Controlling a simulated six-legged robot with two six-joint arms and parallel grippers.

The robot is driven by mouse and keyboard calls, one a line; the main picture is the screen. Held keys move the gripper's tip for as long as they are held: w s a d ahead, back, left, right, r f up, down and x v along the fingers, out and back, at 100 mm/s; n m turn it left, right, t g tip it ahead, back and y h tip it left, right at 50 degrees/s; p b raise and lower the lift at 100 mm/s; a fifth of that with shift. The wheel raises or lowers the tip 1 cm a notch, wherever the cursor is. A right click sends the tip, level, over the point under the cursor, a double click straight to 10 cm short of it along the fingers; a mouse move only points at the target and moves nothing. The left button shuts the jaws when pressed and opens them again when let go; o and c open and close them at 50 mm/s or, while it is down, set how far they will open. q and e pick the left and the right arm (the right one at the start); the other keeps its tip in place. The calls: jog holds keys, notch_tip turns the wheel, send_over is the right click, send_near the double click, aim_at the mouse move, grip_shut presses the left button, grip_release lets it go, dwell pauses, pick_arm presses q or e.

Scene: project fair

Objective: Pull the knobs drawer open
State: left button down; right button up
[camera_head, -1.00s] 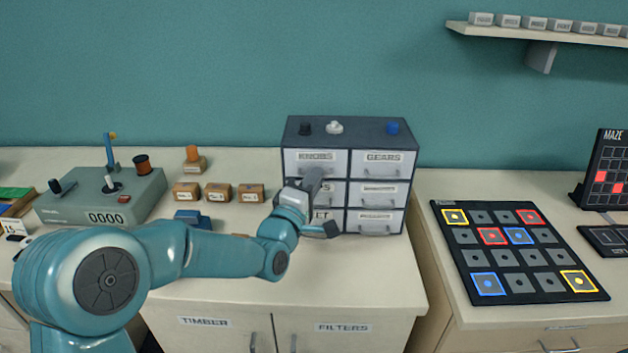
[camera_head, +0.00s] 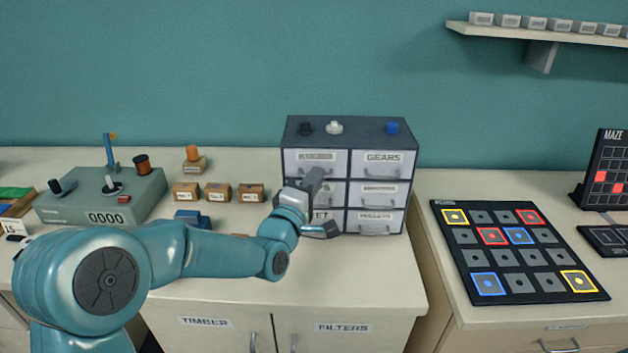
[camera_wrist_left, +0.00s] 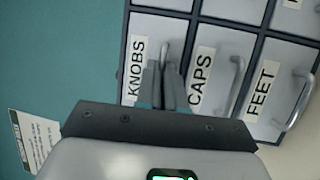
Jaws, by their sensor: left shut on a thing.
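The knobs drawer (camera_head: 300,163) is the top left drawer of a dark grey cabinet (camera_head: 349,127) with light drawer fronts. Its label (camera_wrist_left: 137,68) reads KNOBS in the left wrist view, and its front looks about level with its neighbours. My left gripper (camera_head: 314,177) reaches the cabinet from the left and front, just below that label. In the left wrist view my left gripper (camera_wrist_left: 163,78) is shut on the knobs drawer's metal handle (camera_wrist_left: 164,38); the fingers hide part of the handle. My right gripper is not in view.
The gears drawer (camera_head: 384,163) is beside it; the caps drawer (camera_wrist_left: 210,70) and feet drawer (camera_wrist_left: 270,95) are below. Three small knobs stand on top of the cabinet. A counter box (camera_head: 105,200) and small labelled boxes (camera_head: 218,192) are to the left.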

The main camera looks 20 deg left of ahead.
pick_arm(q)
jog(key=s+d+b, duration=0.3)
jog(key=s+b, duration=0.5)
jog(key=s, duration=0.2)
jog(key=shift+s+b, duration=0.3)
jog(key=shift+s, duration=0.05)
jog(key=c, duration=1.3)
grip_release()
